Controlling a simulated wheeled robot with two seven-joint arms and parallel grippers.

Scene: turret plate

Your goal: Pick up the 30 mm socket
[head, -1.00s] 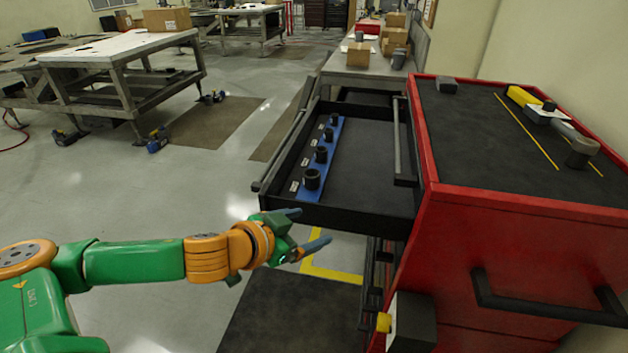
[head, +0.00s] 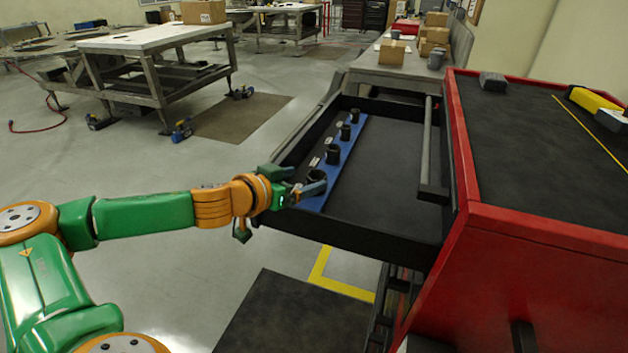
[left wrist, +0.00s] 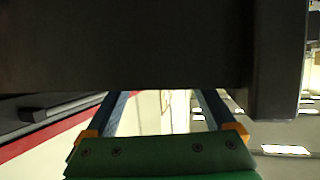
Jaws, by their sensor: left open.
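Several black sockets stand in a row on a blue rail (head: 341,162) along the left side of the open drawer. The nearest socket (head: 317,177) looks the largest. The size labels are too small to read, so I cannot tell which is the 30 mm one. My left gripper (head: 301,187) is open at the drawer's near left corner, its fingertips close to the nearest socket. I cannot tell whether they touch it. In the left wrist view the two fingers (left wrist: 165,112) are apart, and a dark surface hides what lies beyond them. My right gripper is not in view.
The black drawer (head: 385,225) sticks out of the red cabinet (head: 520,240), with a bar handle (head: 429,150) inside on its right. The drawer floor right of the rail is clear. A workbench (head: 150,40) stands back left.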

